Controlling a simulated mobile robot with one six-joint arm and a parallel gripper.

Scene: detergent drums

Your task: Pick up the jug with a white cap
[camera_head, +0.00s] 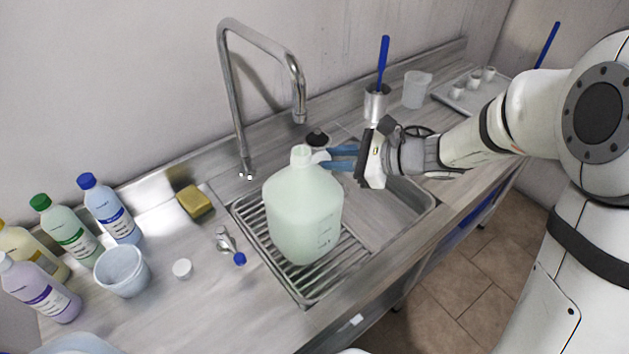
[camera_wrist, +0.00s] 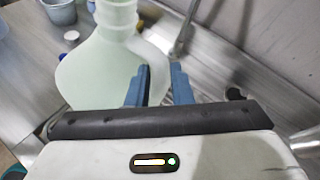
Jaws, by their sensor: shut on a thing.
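The large pale green translucent jug (camera_head: 303,212) stands about upright over the ribbed sink rack; whether its base touches the rack I cannot tell. Its pale top (camera_head: 300,153) is too small to tell as a cap or bare neck. My gripper (camera_head: 334,157) comes from the right, its blue fingers shut on the jug's handle beside the neck. In the wrist view the jug (camera_wrist: 88,75) fills the upper left, and the blue fingers of my gripper (camera_wrist: 157,82) meet its handle side. Part of the handle is hidden by the fingers.
The curved tap (camera_head: 232,95) rises behind the jug. Several bottles, one with a blue cap (camera_head: 110,210), and a white bucket (camera_head: 122,270) stand at the left. A small white round piece (camera_head: 182,268) and a yellow sponge (camera_head: 195,203) lie on the counter. A metal cup (camera_head: 376,103) stands behind my gripper.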

